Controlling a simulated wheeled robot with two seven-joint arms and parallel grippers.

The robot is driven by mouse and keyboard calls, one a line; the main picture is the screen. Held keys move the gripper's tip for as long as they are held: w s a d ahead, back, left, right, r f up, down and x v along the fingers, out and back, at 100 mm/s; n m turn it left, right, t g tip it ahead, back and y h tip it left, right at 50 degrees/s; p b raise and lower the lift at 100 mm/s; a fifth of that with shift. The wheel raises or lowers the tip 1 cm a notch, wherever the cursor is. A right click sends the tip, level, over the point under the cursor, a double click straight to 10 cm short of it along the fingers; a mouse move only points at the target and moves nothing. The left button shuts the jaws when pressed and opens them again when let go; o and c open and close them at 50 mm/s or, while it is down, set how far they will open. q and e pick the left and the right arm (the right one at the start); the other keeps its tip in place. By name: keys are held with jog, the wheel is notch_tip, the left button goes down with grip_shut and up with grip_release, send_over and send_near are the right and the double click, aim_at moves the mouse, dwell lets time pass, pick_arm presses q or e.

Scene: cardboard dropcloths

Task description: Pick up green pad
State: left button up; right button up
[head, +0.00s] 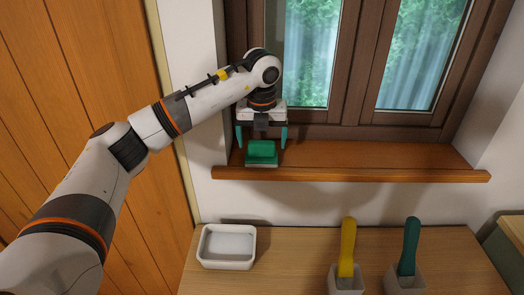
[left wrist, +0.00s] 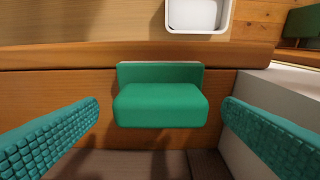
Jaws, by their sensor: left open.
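The green pad (head: 262,151) sits at the left end of the wooden window sill, on a thin pale base. In the left wrist view the green pad (left wrist: 160,104) lies centred between the fingers, with a pale strip along its far edge. My left gripper (head: 262,137) points down over the pad. It is open, with one teal finger on each side and a clear gap to the pad on both sides. The textured finger pads show at the left and right of the wrist view (left wrist: 160,130). My right gripper is not in view.
The window sill (head: 380,174) is bare to the right of the pad, with the window frame close behind. Below, a table (head: 290,245) holds a white tray (head: 227,247), a yellow-handled tool (head: 348,245) and a teal-handled tool (head: 409,245) in grey holders.

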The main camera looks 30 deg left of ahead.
pick_arm(q)
jog(key=shift+w+a+f, duration=0.1)
jog(key=shift+w+f, duration=0.05)
jog(key=shift+f, duration=0.45)
jog(key=shift+w+a+f, duration=0.1)
jog(key=shift+f, duration=0.45)
jog(key=shift+d, duration=0.1)
jog(key=c, duration=1.1)
